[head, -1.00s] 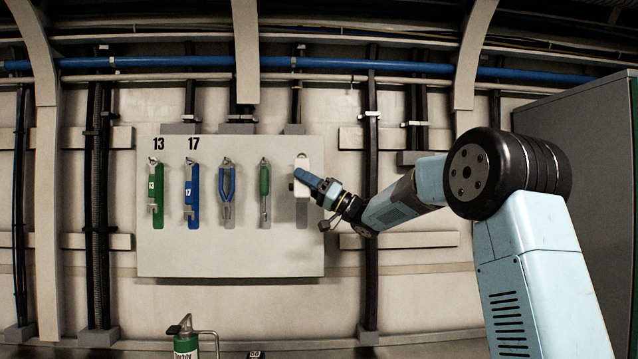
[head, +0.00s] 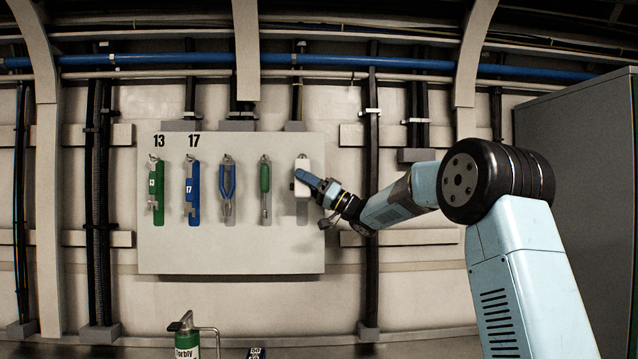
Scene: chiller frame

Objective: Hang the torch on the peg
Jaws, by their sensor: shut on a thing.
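The torch appears to be the small white body (head: 302,188) at the right end of the pale tool board. My gripper (head: 308,180) reaches it from the right and is shut on it; its blue finger covers part of the torch. The torch is in front of a grey painted outline (head: 302,214), whose lower part shows below it. A small peg (head: 302,156) shows at the torch's top. I cannot tell whether the torch hangs on the peg or is just in front of it.
On the board (head: 230,255) hang a green tool (head: 157,195), a blue tool (head: 190,195), blue-handled pliers (head: 226,182) and a green-handled screwdriver (head: 264,182). A green bottle (head: 187,340) stands below. A grey cabinet (head: 575,150) is at the right.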

